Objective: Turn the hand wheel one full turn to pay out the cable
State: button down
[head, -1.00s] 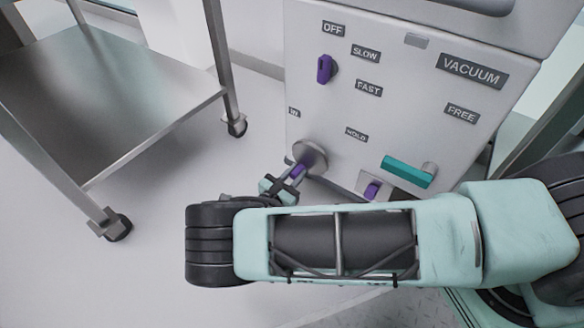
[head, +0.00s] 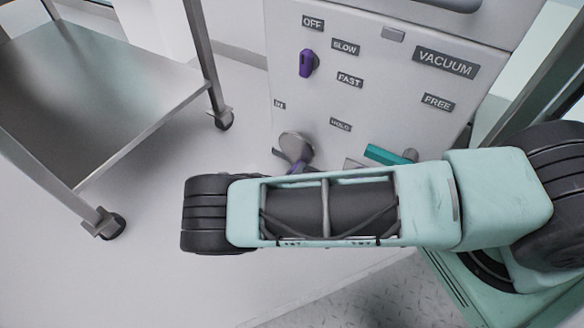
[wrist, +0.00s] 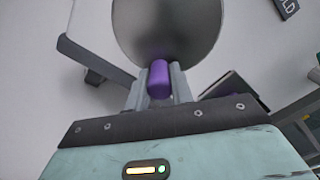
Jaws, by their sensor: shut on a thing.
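The hand wheel (head: 295,146) is a grey metal disc low on the white panel in the head view. It also fills the top of the wrist view (wrist: 168,30). Its purple handle (wrist: 159,78) sits at the wheel's lower edge, and only a small part of it (head: 298,168) shows above my arm in the head view. My gripper (wrist: 159,88) is shut on the handle, a finger on each side. In the head view the gripper is mostly hidden behind my forearm. No cable can be made out.
The white panel (head: 390,80) carries a purple switch (head: 308,63), labels such as VACUUM, and a teal lever (head: 388,155) right of the wheel, partly covered by my arm. A metal cart (head: 110,100) stands at left. Floor is clear between cart and panel.

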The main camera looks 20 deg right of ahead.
jog(key=shift+s+d+r+n, duration=0.2)
jog(key=shift+s+n, duration=0.2)
jog(key=shift+n, duration=0.7)
jog(key=c, duration=1.2)
grip_release()
jog(key=shift+p, duration=0.3)
jog(key=p+v, duration=0.3)
jog(key=v, duration=1.4)
jog(key=shift+s, duration=0.15)
jog(key=shift+a+r, duration=0.1)
